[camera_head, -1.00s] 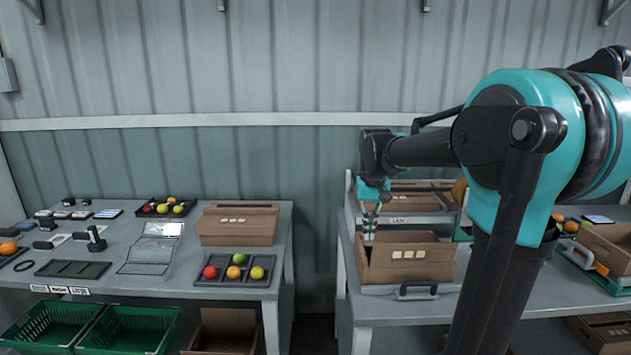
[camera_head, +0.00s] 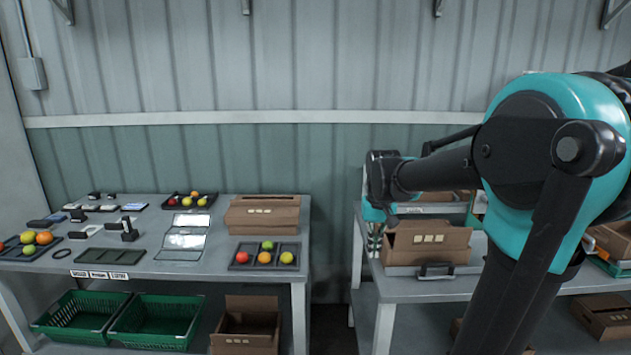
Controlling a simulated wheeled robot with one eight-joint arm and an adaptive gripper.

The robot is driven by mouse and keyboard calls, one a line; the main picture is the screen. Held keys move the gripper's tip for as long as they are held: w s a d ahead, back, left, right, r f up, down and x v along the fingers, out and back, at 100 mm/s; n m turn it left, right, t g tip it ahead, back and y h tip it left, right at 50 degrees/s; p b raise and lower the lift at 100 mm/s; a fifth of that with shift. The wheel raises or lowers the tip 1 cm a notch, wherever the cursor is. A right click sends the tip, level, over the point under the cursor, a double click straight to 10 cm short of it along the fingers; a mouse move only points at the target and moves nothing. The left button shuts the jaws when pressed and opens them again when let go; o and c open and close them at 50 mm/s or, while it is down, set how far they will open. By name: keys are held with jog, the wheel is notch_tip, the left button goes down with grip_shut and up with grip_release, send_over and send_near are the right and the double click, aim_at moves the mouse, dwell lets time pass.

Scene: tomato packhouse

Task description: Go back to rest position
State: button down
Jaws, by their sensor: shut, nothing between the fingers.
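My arm reaches in from the right side of the head view, bent at its elbow, with its wrist over the left end of the right-hand table (camera_head: 400,302). My gripper (camera_head: 374,243) hangs down from the wrist, small and partly hard to make out. It is shut and nothing shows in it. It is just left of an open cardboard box (camera_head: 428,248) on that table; whether it touches the box I cannot tell.
Green baskets (camera_head: 82,312) sit below. A gap separates the tables.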

jog(key=s+d+f+t, duration=0.3)
jog(key=s+f, duration=1.2)
jog(key=shift+s, duration=0.35)
